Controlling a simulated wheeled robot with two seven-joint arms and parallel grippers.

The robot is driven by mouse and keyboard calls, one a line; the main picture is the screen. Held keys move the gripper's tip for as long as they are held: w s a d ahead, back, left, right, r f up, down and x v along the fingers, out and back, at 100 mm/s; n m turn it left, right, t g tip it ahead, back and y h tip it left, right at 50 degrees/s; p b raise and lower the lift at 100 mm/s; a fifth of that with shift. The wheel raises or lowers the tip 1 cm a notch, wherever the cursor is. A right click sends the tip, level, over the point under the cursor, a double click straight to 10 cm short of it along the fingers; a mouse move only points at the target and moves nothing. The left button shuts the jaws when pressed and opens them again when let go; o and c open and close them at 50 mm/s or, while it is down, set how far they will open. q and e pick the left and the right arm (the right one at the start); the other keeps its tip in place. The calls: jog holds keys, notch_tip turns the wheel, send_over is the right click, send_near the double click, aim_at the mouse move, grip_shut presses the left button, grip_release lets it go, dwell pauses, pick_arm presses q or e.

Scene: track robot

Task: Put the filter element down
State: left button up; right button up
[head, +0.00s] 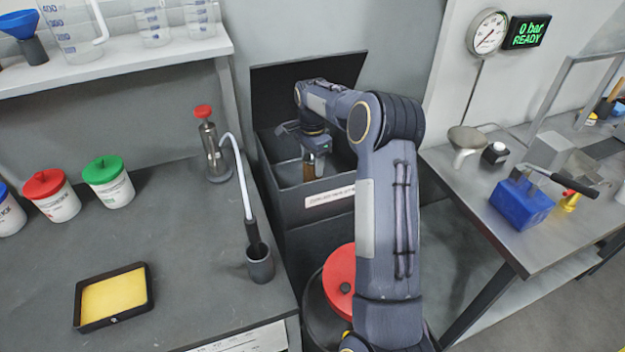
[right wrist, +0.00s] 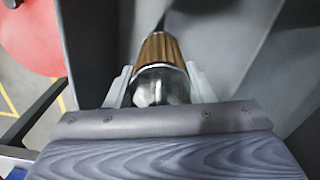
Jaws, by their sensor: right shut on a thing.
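The filter element (right wrist: 159,50) is a brown pleated cylinder with a bright metal end cap. In the right wrist view it stands out between the two fingers of my right gripper (right wrist: 160,88), which is shut on it at the metal end. In the head view my right gripper (head: 316,150) points down inside a dark open-topped bin (head: 325,210) with a raised lid. The filter element (head: 309,168) shows there as a small brown piece below the fingers. I cannot tell whether its lower end touches the bin floor. My left gripper is not in view.
A red lid (head: 340,280) on a dark drum stands in front of the bin. The left bench holds a yellow-filled tray (head: 113,299), a grey cup (head: 260,266) and a red-topped pump bottle (head: 212,150). A blue block (head: 521,203) is on the right bench.

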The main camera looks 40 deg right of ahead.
aim_at(312, 177)
jog(key=shift+f, duration=2.9)
jog(key=shift+f, duration=0.2)
jog(key=o, duration=1)
jog(key=shift+r, duration=0.1)
jog(key=shift+o, duration=0.2)
